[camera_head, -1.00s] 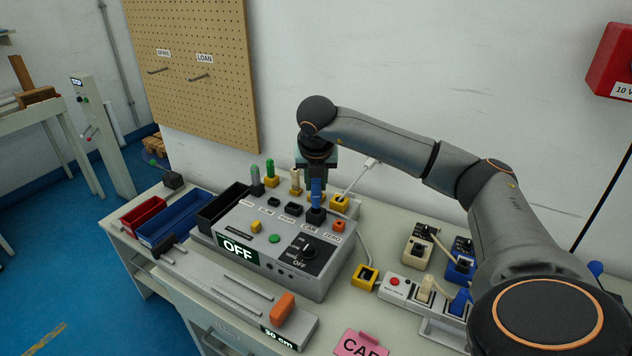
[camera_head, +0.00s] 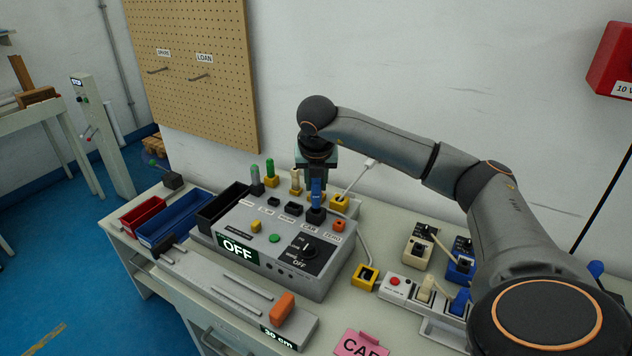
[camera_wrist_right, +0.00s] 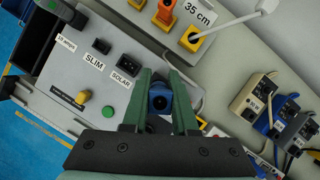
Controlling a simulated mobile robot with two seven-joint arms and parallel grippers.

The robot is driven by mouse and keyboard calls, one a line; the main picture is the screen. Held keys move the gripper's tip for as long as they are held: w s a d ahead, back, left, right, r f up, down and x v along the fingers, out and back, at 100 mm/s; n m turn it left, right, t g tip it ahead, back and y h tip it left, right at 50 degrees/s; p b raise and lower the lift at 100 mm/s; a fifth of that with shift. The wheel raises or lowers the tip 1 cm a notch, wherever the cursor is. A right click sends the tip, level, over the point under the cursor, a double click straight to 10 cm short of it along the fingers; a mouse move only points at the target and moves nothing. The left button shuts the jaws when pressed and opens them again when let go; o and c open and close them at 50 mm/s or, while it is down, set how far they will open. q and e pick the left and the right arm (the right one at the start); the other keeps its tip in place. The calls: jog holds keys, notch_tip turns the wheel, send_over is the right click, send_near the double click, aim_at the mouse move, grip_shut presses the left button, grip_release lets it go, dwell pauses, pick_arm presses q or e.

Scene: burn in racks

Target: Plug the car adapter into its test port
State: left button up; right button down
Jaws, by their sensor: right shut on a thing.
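The car adapter (camera_head: 317,193) is a blue upright plug, held in my right gripper (camera_head: 317,178) over the grey test box (camera_head: 290,284). Its lower end is at the black port by the CAR label, at the back right of the box top. The head view does not show clearly how deep it sits in the port. In the right wrist view the adapter (camera_wrist_right: 159,98) is between the two green fingers of the right gripper (camera_wrist_right: 160,92), which hides the port beneath. My left gripper is not in view.
The box has other ports, a dial (camera_head: 308,249) and an OFF display (camera_head: 238,250). Several plugs stand in holders behind it. A power strip (camera_head: 408,290) and chargers lie right. Red (camera_head: 143,216) and blue trays stand left. A pink card (camera_head: 361,344) is in front.

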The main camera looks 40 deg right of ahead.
aim_at(316, 196)
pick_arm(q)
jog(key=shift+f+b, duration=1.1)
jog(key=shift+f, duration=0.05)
pick_arm(e)
jog(key=shift+f, duration=1.5)
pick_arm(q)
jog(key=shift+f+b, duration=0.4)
pick_arm(e)
jog(key=shift+s+f, duration=0.1)
jog(key=shift+f, duration=0.5)
jog(key=c, duration=0.6)
grip_release()
jog(key=shift+r, duration=0.1)
jog(key=shift+a+r, duration=0.15)
jog(key=shift+r, duration=0.5)
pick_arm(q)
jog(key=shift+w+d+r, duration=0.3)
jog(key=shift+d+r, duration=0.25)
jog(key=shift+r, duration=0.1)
pick_arm(e)
jog(key=shift+v, duration=5.6)
